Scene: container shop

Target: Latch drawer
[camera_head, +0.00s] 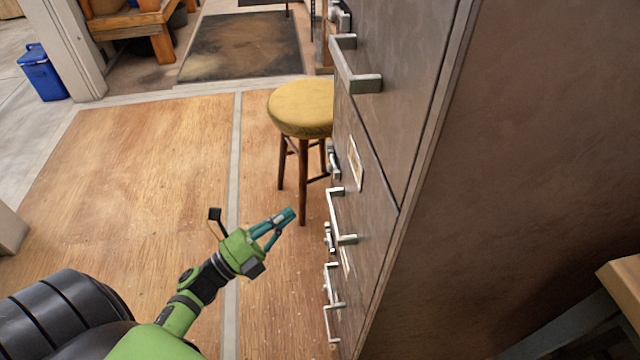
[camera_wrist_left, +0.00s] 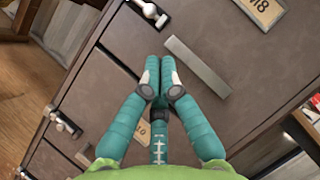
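A dark metal drawer cabinet (camera_head: 385,160) stands right of centre in the head view, its drawer fronts facing left. The drawers carry bar handles, including an upper one (camera_head: 360,82) and a middle one (camera_head: 340,215), with small metal latches such as one (camera_head: 333,160) beside them. My left gripper (camera_head: 288,215) is left of the drawer fronts, apart from the middle handle. In the left wrist view its teal fingers (camera_wrist_left: 160,78) meet at the tips with nothing visible between them. A handle bar (camera_wrist_left: 197,66) and a latch (camera_wrist_left: 150,12) lie beyond them. No drawer clearly stands out. My right gripper is not shown.
A yellow-topped stool (camera_head: 300,108) stands close to the cabinet's far end. A blue bin (camera_head: 43,72) and a wooden bench (camera_head: 130,25) are at the back left. A wooden table corner (camera_head: 622,280) shows at the right.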

